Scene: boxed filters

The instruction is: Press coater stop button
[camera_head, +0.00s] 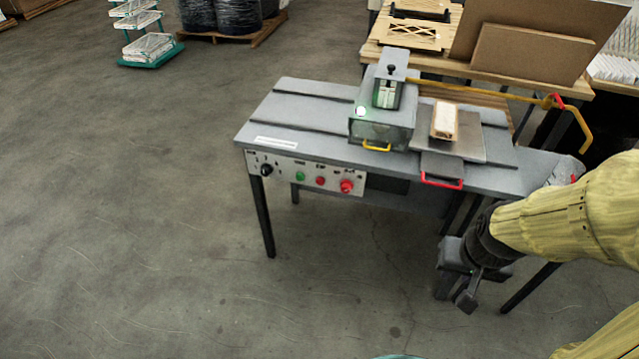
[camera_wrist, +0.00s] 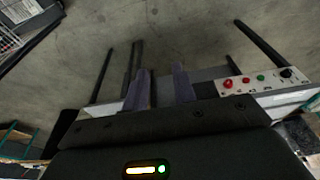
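The coater is a grey bench (camera_head: 310,135) with a grey box housing (camera_head: 384,128) on top. Its front control panel (camera_head: 257,158) carries a black knob (camera_head: 267,169), a green button (camera_head: 300,176), a small red button (camera_head: 320,181) and a larger red button (camera_head: 346,186). The panel labels are too small to read. In the wrist view the small red button (camera_wrist: 245,80) and larger red button (camera_wrist: 227,84) lie right of the fingers. My gripper (camera_head: 460,290) is low, in front of the bench and right of the panel, touching no button. Its fingers (camera_wrist: 161,78) are apart and empty.
A boxed filter (camera_head: 444,121) lies on the bench top. A yellow bent bar (camera_head: 580,130) is at right. Open floor lies in front of the panel.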

